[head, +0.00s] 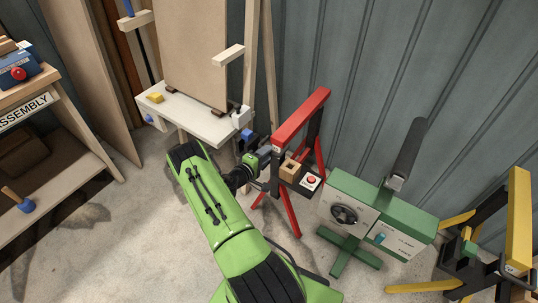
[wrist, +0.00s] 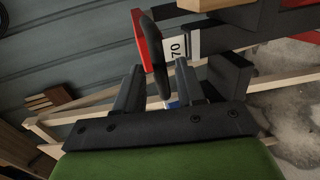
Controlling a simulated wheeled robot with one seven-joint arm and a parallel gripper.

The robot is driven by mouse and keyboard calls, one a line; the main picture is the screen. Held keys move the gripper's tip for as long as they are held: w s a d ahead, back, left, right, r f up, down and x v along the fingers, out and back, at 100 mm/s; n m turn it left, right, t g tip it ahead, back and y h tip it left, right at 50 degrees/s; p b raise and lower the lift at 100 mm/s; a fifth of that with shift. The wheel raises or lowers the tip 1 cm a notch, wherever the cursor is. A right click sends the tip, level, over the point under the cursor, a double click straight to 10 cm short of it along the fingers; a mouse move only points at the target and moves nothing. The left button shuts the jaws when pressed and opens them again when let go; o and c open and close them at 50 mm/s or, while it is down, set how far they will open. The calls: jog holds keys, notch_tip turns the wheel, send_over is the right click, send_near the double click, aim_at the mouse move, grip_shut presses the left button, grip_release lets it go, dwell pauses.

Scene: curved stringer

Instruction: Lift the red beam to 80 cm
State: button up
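The red beam (head: 302,116) lies on top of a stand with dark uprights and red splayed legs, in the middle of the head view. My gripper (head: 268,154) is beside this stand, below and left of the beam. In the wrist view my gripper (wrist: 158,76) is open, its two dark fingers apart. A narrow black bar with a red face (wrist: 146,42) reaches down toward the gap between them; I cannot tell if it touches a finger. A white label reading 70 (wrist: 178,46) is just behind it. The beam's height cannot be read.
A box with a red button (head: 311,181) and a wooden block (head: 291,168) sit at the stand. A green machine (head: 375,215) and a yellow stand (head: 518,215) are to the right. A white table (head: 195,118) is behind left. A corrugated wall closes the back.

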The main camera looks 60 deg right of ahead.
jog(key=shift+x, duration=1.45)
grip_shut()
